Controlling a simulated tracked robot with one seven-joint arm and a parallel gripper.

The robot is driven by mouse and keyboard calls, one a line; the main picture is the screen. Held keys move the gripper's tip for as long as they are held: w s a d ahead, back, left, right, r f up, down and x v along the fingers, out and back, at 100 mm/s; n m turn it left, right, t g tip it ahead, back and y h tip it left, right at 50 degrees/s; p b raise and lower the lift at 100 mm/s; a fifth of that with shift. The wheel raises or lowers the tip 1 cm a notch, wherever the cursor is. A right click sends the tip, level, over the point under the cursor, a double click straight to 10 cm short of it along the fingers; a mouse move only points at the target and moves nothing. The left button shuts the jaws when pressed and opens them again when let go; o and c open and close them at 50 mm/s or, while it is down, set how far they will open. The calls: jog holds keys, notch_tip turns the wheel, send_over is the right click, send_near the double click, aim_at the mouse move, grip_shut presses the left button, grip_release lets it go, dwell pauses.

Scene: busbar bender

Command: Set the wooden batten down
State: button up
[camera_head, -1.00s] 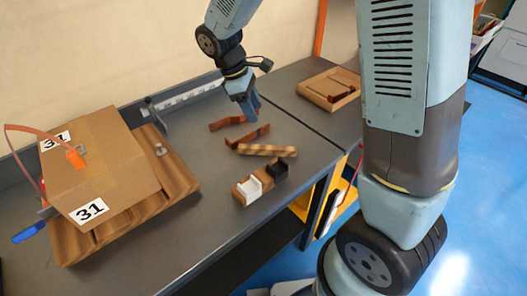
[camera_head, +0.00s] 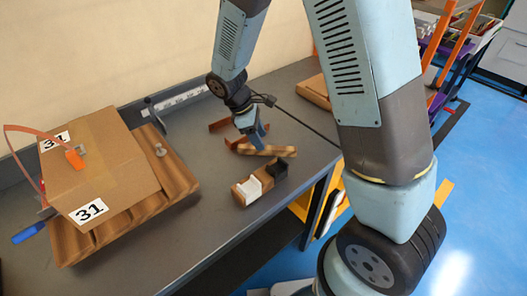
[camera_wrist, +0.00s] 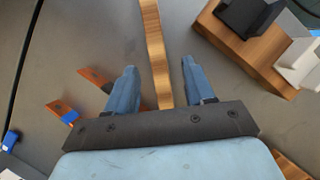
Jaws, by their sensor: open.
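The wooden batten (camera_head: 278,151) lies on the grey bench, behind the small wooden block. In the wrist view the striped batten (camera_wrist: 153,45) runs from the top edge down between my two fingers. My gripper (camera_head: 259,143) is low over the batten's left part. Its blue fingers (camera_wrist: 158,68) are apart, one on each side of the batten, with a gap showing on both sides. The end of the batten nearest the palm is hidden. I cannot tell the exact height of the fingertips above the bench.
A wooden block with a white and a black holder (camera_head: 251,191) stands just in front. Bent copper-coloured strips (camera_head: 220,125) lie behind and left of the batten. A cardboard box (camera_head: 110,170) on a slatted wooden base (camera_head: 172,190) stands at left. Bench between is clear.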

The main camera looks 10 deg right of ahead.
aim_at(267, 151)
jog(key=x, duration=0.5)
jog(key=shift+d+r, duration=0.1)
grip_shut()
dwell(0.4)
